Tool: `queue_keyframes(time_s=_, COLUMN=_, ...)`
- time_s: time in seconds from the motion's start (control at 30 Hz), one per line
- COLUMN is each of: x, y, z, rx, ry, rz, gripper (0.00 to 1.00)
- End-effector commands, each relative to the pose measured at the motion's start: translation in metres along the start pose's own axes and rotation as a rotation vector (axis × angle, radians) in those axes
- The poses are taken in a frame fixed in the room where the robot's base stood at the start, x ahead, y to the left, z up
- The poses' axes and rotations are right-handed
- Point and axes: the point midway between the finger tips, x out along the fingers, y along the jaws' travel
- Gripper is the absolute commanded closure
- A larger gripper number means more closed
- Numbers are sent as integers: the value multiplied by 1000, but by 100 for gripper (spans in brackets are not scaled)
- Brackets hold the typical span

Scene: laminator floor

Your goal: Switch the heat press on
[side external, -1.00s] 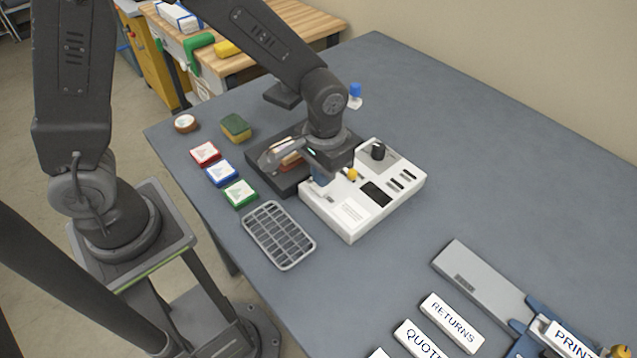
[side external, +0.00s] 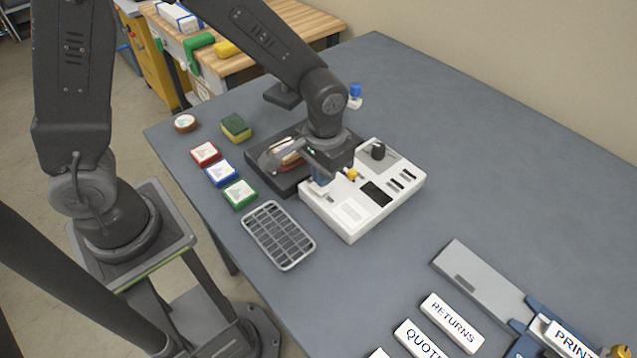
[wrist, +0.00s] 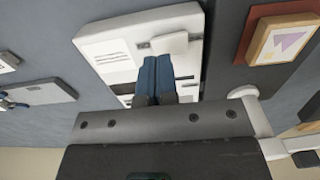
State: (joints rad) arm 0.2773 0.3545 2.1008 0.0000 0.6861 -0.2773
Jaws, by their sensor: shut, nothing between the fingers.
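A white control box (side external: 345,221) stands on the table, with a black knob (side external: 378,151), a yellow knob (side external: 352,174), a dark panel (side external: 376,193) and several small slots. It also shows in the wrist view (wrist: 105,72), with a pale raised piece (wrist: 174,42) just beyond my fingertips. A dark base (side external: 262,168) bearing a layered block (side external: 286,154) sits beside the box; I cannot tell which part is the heat press. My gripper (side external: 320,187) is shut and empty, blue fingertips together over the box's left end. Whether they touch it is unclear. The wrist view shows the fingers (wrist: 157,60) covering part of the panel.
A grey wire rack (side external: 279,235) lies in front of the box. Red (side external: 205,153), blue (side external: 221,173) and green (side external: 240,194) pads lie to the left. A blue-topped bottle (side external: 355,96) stands behind.

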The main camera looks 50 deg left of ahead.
Motion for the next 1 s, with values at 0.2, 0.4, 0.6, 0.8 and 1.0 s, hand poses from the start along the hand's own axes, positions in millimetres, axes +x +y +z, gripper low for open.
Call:
queue_keyframes(time_s=0.2, x=0, y=0, z=0, rx=0, ry=0, rz=0, gripper=100)
queue_keyframes(time_s=0.4, x=0, y=0, z=0, rx=0, ry=0, rz=0, gripper=100)
queue_keyframes(time_s=0.6, x=1, y=0, z=0, rx=0, ry=0, rz=0, gripper=100)
queue_keyframes(time_s=0.8, x=3, y=0, z=0, rx=0, ry=-1, rz=0, gripper=100)
queue_keyframes(time_s=1.0, x=6, y=0, z=0, rx=0, ry=-1, rz=0, gripper=100)
